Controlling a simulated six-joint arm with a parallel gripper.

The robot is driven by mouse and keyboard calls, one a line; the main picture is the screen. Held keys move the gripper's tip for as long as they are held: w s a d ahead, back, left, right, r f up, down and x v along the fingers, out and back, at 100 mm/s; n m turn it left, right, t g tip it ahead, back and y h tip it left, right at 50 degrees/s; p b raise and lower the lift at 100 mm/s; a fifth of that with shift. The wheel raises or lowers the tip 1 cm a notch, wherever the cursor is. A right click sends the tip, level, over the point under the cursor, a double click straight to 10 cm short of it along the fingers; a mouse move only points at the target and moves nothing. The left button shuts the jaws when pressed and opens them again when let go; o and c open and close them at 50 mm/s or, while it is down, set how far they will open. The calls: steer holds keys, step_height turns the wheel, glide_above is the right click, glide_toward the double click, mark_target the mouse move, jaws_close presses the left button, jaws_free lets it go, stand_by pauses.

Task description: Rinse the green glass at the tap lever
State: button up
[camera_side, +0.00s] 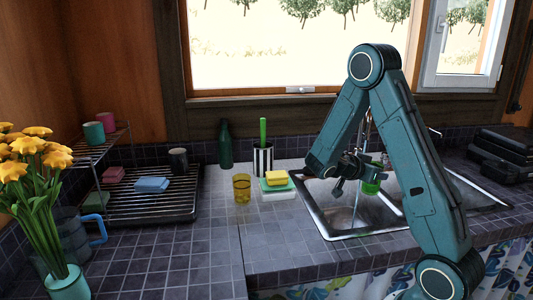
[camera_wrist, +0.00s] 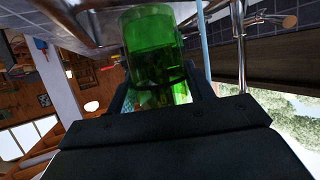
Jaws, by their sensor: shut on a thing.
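The green glass (camera_side: 371,182) is over the sink in the side view, at my gripper (camera_side: 364,172). My gripper is shut on it. In the wrist view the green glass (camera_wrist: 155,50) sits between the two fingers of my gripper (camera_wrist: 160,85). The tap (camera_side: 368,130) stands behind my forearm, partly hidden by it. A tap lever (camera_side: 434,131) shows to the right of my arm. In the wrist view the tap lever (camera_wrist: 278,20) sticks out at the upper right. A thin pale stream of water (camera_wrist: 203,45) runs close beside the glass. Whether it enters the glass is unclear.
The sink (camera_side: 340,218) lies under my gripper. To its left stand a yellow glass (camera_side: 242,188), a yellow sponge (camera_side: 276,178), a striped holder (camera_side: 263,160) and a dark green bottle (camera_side: 225,145). A drying rack (camera_side: 150,205) is farther left.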

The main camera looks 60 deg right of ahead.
steer(key=shift+w+d+f, duration=0.25)
steer(key=shift+w+d, duration=0.45)
steer(key=shift+d, duration=0.35)
steer(key=shift+w+d+f, duration=0.2)
steer(key=shift+w+d, duration=0.45)
steer(key=shift+d, duration=0.35)
steer(key=w+a+n+t, duration=1)
steer(key=w+a+t, duration=0.1)
steer(key=w+a, duration=0.55)
steer(key=w+a+n+t+y, duration=0.2)
steer(key=a+n+t+y, duration=0.1)
steer(key=a, duration=0.8)
steer(key=w+a+r+n+t+y, duration=0.1)
steer(key=w+a+n+t+y, duration=0.2)
steer(key=a, duration=0.8)
steer(key=n+y, duration=0.2)
steer(key=shift+w+a+r+y, duration=0.15)
steer(key=shift+a+y, duration=0.1)
steer(key=shift+y, duration=0.05)
